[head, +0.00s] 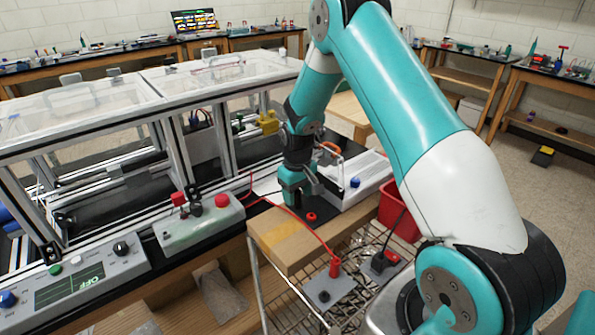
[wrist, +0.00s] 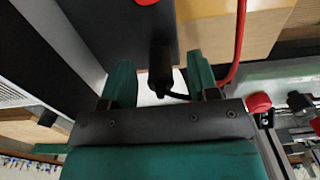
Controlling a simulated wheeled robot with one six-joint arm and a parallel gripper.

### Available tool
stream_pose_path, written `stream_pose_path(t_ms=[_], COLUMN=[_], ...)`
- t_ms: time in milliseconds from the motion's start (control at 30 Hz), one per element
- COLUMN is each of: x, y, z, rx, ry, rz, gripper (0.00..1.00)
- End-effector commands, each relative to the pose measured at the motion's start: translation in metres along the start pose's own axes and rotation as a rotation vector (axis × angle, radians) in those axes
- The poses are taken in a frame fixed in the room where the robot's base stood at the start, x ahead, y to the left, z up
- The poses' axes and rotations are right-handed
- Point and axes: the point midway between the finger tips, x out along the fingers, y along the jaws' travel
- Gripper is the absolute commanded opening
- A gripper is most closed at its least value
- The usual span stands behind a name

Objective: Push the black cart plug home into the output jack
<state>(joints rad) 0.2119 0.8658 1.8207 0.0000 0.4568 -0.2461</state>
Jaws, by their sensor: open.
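My gripper (head: 291,198) points down beside the white instrument box, over its dark front strip. In the wrist view my gripper (wrist: 159,64) is open, with one green finger on each side of a black plug (wrist: 160,72). I see gaps on both sides of the plug, so the fingers do not grip it. A black cable bends away from the plug's near end. The plug's far end meets a dark panel (wrist: 112,28); the output jack is hidden, and I cannot tell how deep the plug sits. A red round part (head: 311,216) stands just right of my gripper.
A red bin (head: 399,210) stands right of the instrument box. The control box with a red button (head: 222,201) and the extrusion frame (head: 178,152) are left.

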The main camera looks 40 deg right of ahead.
Motion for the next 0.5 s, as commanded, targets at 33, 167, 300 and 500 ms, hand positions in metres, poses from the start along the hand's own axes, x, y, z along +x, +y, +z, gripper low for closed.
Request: stream_pose_path(t_ms=[33, 167, 300, 500], x=[-0.007, -0.033, -0.068, -0.116], y=[0.0, 0.0, 0.0, 0.0], z=[-0.001, -0.002, -0.001, -0.001], rx=[0.0, 0.0, 0.0, 0.0], ry=[0.006, 0.008, 0.009, 0.007], rz=[0.002, 0.002, 0.002, 0.002], gripper=[0.55, 0.55, 0.55, 0.55])
